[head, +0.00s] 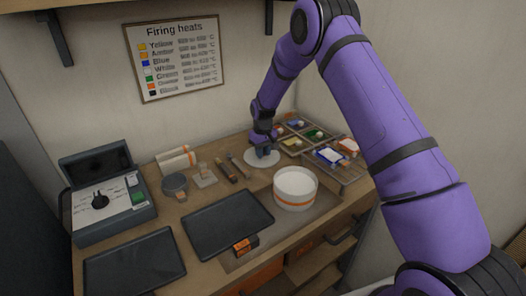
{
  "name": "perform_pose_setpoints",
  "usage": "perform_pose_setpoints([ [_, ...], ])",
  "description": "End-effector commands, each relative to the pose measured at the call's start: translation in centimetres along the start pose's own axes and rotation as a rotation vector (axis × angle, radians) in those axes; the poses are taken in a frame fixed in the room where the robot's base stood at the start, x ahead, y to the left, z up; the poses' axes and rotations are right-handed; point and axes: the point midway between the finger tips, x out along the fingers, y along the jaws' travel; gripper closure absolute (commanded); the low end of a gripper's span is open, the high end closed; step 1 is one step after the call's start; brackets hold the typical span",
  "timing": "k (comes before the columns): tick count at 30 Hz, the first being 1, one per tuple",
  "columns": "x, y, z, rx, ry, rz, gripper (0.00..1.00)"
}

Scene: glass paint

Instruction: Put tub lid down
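The tub lid (254,162) is a round white disc at the back of the wooden bench, left of and behind the tub. It looks level, lying on the bench top or just above it; I cannot tell which. My gripper (264,152) points down onto the middle of the lid from above. Its fingers are small and dark here and hide the lid's centre, so I cannot see whether they grip it. The tub (295,190) is white with an orange band and stands upright, its top uncovered, at the bench's front right.
Dark trays (228,222) lie at the front. Brushes (238,167) lie just left of the lid. A rack of coloured pots (291,141) stands close behind it to the right, with more containers (330,155) beyond the tub. A control box (108,198) stands far left.

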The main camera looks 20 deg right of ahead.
Motion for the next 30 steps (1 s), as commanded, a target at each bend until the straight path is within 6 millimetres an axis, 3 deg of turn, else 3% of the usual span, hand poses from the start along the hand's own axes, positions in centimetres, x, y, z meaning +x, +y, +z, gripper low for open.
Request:
perform_pose_setpoints([
  [1,0.0,0.0,0.0,0.0,0.0,0.0,0.64],
  [3,0.0,0.0,0.0,0.0,0.0,0.0,0.5],
  [14,-0.5,0.0,0.0,0.0,0.002,0.0,0.5],
  [17,-1.6,0.0,-0.1,0.0,0.003,0.0,0.5],
  [30,-9.9,0.0,0.0,0.0,0.003,0.001,0.5],
])
